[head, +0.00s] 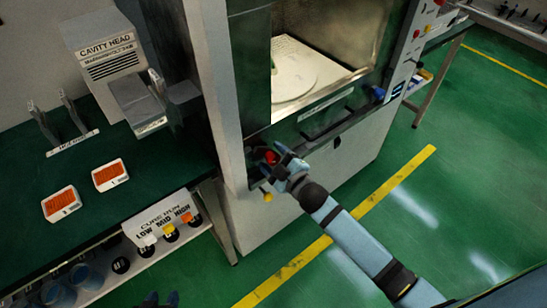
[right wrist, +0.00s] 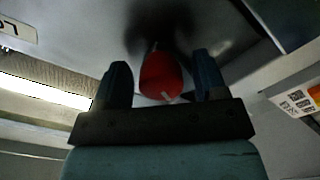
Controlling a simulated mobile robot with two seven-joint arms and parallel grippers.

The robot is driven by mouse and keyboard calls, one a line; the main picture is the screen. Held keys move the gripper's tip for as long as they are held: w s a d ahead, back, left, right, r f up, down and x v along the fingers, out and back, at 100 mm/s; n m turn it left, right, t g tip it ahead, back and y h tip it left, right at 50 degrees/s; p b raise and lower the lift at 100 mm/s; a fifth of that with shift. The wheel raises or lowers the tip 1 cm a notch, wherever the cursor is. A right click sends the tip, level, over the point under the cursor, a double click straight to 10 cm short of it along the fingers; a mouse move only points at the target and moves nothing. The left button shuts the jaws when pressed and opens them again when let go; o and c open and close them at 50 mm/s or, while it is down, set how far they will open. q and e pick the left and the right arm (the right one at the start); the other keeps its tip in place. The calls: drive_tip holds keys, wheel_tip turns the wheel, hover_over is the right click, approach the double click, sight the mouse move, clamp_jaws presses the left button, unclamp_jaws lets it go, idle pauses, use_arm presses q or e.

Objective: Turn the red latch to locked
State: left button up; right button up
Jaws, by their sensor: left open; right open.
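The red latch (head: 271,157) is a small red knob on the front of the microwave generator cabinet, below the lit chamber. In the right wrist view the red latch (right wrist: 161,76) sits between my two spread fingers, with a small white mark near its lower edge. My right gripper (head: 277,163) is open around the latch; I cannot tell whether either finger touches it. It also shows in the right wrist view (right wrist: 162,85). My left gripper (head: 160,299) shows only as dark blue fingertips at the bottom edge, open and away from the latch.
The chamber holds a pale round plate (head: 294,72). A dark bar (head: 330,128) runs along the cabinet front. A yellow knob (head: 267,197) sits below the latch.

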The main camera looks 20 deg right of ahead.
drive_tip(key=shift+f, duration=0.1)
drive_tip(key=v, duration=1.4)
drive_tip(key=shift+w, duration=0.1)
